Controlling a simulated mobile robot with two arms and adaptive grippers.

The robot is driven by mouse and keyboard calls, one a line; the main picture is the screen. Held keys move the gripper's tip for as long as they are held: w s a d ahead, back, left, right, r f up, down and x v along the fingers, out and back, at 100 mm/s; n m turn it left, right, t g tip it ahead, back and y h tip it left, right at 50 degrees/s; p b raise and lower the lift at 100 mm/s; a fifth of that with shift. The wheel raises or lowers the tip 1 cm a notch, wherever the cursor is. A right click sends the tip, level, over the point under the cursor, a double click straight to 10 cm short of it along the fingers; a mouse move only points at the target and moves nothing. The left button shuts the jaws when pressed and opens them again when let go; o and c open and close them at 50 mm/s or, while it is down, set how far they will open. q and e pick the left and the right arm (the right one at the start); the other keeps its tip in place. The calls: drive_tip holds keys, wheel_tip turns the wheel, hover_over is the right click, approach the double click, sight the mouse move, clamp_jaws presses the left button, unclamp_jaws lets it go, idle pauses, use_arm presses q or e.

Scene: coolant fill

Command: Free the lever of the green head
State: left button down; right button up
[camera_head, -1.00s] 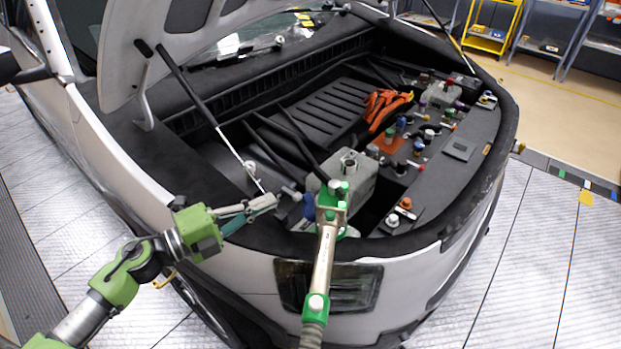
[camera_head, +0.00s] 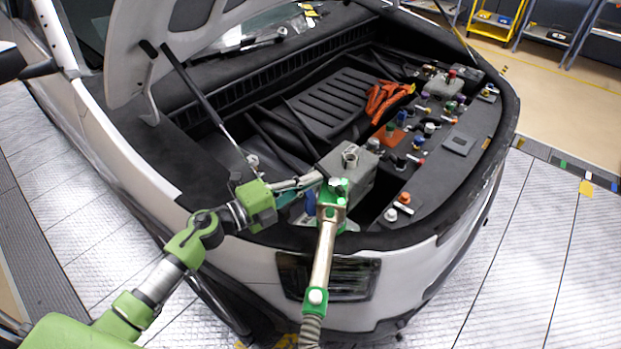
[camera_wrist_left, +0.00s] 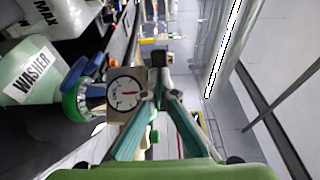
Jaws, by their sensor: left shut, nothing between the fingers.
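The green head (camera_head: 332,192) sits at the front edge of the engine bay, on top of a metal tube with a second green fitting lower down. Its lever cannot be made out clearly in the head view. My left gripper (camera_head: 318,178) is shut and empty, its tips close to the upper left of the green head; I cannot tell whether they touch. In the left wrist view the closed fingertips (camera_wrist_left: 162,70) are just right of a round dial gauge (camera_wrist_left: 126,93) on a beige block. My right gripper is not in view.
A grey tank (camera_head: 350,168) stands behind the green head. A pale green washer tank (camera_wrist_left: 30,75) shows in the wrist view, with a blue cap close by. Several coloured caps and an orange cable bundle (camera_head: 386,98) lie farther back. The raised hood is above left.

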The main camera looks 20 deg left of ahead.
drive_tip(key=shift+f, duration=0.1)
use_arm(q)
drive_tip(key=shift+w+m+g+h+b, duration=0.2)
drive_tip(key=shift+m+g+h+b, duration=0.25)
drive_tip(key=shift+b, duration=0.25)
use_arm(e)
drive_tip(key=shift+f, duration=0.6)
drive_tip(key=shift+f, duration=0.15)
